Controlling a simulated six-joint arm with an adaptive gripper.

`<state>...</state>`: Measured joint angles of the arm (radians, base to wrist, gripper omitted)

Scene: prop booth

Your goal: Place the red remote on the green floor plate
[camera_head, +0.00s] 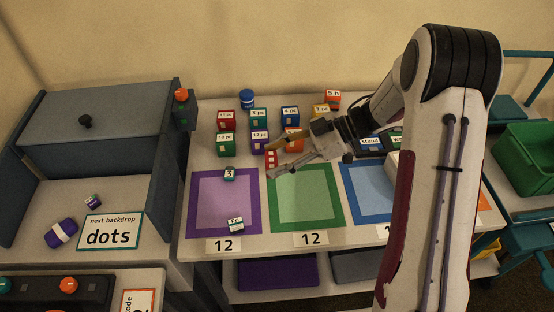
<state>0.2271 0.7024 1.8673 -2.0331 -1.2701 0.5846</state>
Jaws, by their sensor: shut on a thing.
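A red block-like thing with pale marks, seemingly the red remote (270,160), is between the fingertips of my gripper (272,161). My gripper is shut on it, near the back left corner of the green floor plate (306,195). I cannot tell how high the remote is above the table. The green plate has a dark green border and a pale green middle, and its visible surface is empty.
A purple plate (208,203) on the left bears two small blocks. A blue plate (365,190) lies right, partly behind my arm. Several labelled blocks (258,141) stand in rows at the back. A grey box (95,125) stands far left, and a green crate (525,160) far right.

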